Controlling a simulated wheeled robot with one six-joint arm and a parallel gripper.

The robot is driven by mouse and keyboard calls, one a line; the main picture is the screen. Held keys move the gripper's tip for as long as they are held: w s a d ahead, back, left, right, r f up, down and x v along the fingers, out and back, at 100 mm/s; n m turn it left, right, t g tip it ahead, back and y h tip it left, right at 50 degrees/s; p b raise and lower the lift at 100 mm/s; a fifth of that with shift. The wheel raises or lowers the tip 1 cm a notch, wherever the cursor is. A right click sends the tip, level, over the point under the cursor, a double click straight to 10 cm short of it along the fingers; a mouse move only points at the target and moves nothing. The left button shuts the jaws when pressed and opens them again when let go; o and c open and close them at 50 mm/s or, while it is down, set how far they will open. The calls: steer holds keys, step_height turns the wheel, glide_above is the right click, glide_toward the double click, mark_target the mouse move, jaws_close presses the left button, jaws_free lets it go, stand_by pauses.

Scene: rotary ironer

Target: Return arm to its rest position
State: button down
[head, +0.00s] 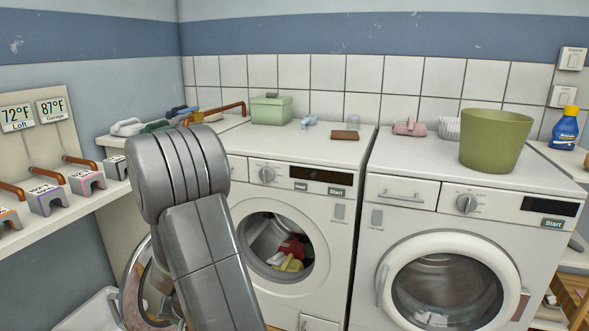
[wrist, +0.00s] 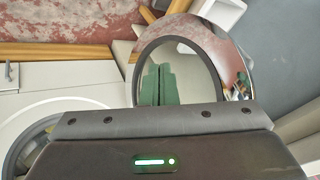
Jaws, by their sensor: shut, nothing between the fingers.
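My gripper (wrist: 160,68) shows in the wrist view as two green fingers side by side, with only a thin dark line between them. It is shut and empty. The fingers appear in front of a round dark-rimmed door (wrist: 206,43), apparently the open washer door, and I cannot tell the gap between them. In the head view my grey arm rises from the bottom, left of centre, and bends near the shelf. My gripper is hidden there. The open round door (head: 135,285) shows partly behind my arm.
The left washer (head: 330,230) holds clothes (head: 291,262) in its open drum. The right washer (head: 400,220) has its round door shut, with a green bucket (head: 492,140) on top. A left wall shelf (head: 90,200) carries several clamp-like blocks. A white basket (head: 90,312) sits low left.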

steer(key=w+d+n+b, duration=0.1)
steer(key=d+b, duration=0.1)
steer(key=d, duration=0.6)
steer(key=shift+d+g+b, duration=0.3)
steer(key=shift+b, duration=0.05)
